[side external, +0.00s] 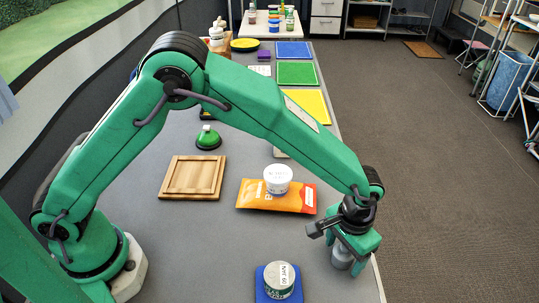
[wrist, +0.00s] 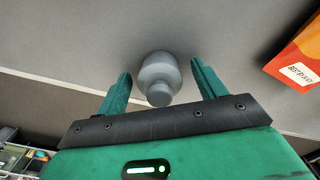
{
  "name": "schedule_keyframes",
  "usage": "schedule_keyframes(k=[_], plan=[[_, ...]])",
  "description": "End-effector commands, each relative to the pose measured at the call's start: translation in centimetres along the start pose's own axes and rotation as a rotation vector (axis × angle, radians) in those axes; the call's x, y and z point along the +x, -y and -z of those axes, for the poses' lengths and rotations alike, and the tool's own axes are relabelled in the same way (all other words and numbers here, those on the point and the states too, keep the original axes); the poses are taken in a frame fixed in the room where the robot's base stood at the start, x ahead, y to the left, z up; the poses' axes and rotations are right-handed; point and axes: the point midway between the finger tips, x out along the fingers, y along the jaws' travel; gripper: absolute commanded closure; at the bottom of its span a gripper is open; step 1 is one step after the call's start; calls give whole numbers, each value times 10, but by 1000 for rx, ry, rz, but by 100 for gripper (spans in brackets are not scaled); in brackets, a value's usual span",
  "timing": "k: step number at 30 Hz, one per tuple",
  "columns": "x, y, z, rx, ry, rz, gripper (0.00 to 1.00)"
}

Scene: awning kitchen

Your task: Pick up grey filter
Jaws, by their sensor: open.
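The grey filter (wrist: 158,76) is a small rounded grey piece with a narrower knob end. In the wrist view it sits between the two green fingers of my gripper (wrist: 160,82), with a gap on each side. In the side view the filter (side external: 342,257) stands on the grey table near its right edge, partly hidden under my gripper (side external: 340,240). My gripper is open, pointing down over the filter, and holds nothing.
An orange packet (side external: 250,195) with a white tub (side external: 278,178) on it lies left of my gripper. A labelled tin (side external: 279,279) stands on a blue mat (side external: 262,297) nearer the camera. A wooden board (side external: 193,178) and green bell (side external: 208,138) are farther left.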

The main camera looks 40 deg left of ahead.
Motion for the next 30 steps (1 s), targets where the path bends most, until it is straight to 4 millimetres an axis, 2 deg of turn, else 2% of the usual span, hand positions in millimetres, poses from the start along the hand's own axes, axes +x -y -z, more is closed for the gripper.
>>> schedule_keyframes(k=[15, 16, 23, 30], plan=[[1, 0, 0, 0, 0, 0, 30], [1, 0, 0, 0, 0, 0, 32], [1, 0, 0, 0, 0, 0, 77], [1, 0, 0, 0, -1, 0, 80]])
